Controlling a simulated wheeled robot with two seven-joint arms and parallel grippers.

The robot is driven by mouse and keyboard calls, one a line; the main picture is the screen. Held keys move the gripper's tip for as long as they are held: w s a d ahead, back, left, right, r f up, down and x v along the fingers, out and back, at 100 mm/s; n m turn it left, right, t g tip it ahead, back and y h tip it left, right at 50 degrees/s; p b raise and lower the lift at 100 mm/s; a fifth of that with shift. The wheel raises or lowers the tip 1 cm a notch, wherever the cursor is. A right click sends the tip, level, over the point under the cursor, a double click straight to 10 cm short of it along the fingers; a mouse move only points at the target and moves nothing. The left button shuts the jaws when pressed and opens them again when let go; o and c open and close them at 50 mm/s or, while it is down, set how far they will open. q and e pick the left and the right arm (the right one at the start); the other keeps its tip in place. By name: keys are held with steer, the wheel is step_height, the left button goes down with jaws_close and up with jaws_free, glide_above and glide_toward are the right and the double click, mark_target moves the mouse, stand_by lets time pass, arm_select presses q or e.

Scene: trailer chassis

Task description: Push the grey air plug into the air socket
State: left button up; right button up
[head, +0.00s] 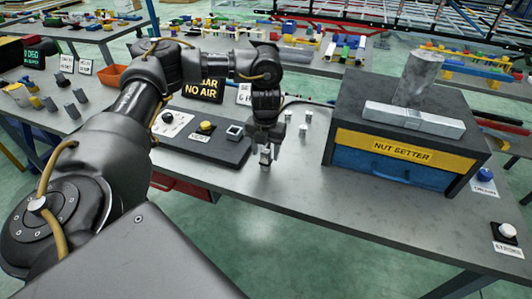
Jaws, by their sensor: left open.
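My left gripper (265,146) points down over the bench just right of a dark panel (200,146). It is open around or just above a small grey block-like piece (265,158), which looks like the grey air plug; the fingers partly cover it. I cannot tell whether they touch it. The panel carries a white-rimmed square (234,131), possibly the air socket, a yellow button (206,127) and a white dial plate (169,119). A display (206,90) behind reads "NO AIR". My right gripper is not in view.
A dark box labelled "NUT SETTER" (402,147) stands on the right, with a blue front and grey metal parts on top. Small white pieces (303,130) stand between it and my gripper. The bench front (290,185) is clear. Buttons (507,231) sit at far right.

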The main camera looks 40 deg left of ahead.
arm_select(q)
steer(key=shift+f, duration=0.25)
steer(key=shift+s, duration=0.1)
steer(key=shift+c, duration=0.4)
steer(key=c, duration=1.1)
steer(key=shift+o, duration=0.2)
steer(key=shift+r, duration=0.15)
